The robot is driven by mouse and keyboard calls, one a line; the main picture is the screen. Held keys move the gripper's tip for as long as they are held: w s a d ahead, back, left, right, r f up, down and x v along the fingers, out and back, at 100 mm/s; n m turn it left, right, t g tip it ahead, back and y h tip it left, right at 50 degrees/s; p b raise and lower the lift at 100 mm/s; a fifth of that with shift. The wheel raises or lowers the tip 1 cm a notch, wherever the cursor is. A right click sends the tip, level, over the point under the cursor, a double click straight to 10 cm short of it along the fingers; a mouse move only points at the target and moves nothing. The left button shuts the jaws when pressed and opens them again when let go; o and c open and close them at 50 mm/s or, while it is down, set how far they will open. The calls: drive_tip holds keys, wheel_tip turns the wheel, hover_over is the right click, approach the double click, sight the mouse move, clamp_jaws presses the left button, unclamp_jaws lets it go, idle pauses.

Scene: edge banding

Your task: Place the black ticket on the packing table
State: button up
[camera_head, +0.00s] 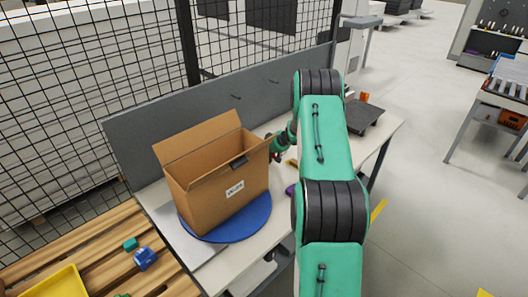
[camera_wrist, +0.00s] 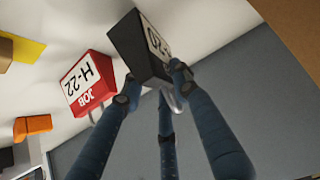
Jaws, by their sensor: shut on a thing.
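In the wrist view, my gripper (camera_wrist: 154,84) is shut on a black ticket (camera_wrist: 128,45), a wedge-like block with a white label on one face. The ticket appears tilted, and the label is only partly readable. In the head view, my gripper (camera_head: 278,148) is just right of the cardboard box, over the packing table (camera_head: 240,262). A red ticket marked JOB H-22 (camera_wrist: 88,80) is beside the black one in the wrist view. I cannot tell the black ticket's height above the table.
An open cardboard box (camera_head: 220,195) sits on a blue round plate (camera_head: 240,226). A grey panel (camera_head: 150,128) runs along the table's back. A dark flat tray (camera_head: 366,118) is at the far right end. An orange item (camera_wrist: 33,127) and a yellow item (camera_wrist: 24,47) show in the wrist view.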

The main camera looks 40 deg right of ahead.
drive_tip(key=shift+f+b, duration=1.15)
drive_tip(key=shift+b, duration=0.2)
drive_tip(key=shift+f, duration=0.5)
drive_tip(key=o, duration=1.1)
drive_tip(key=shift+r, duration=0.1)
drive_tip(key=v, duration=1.2)
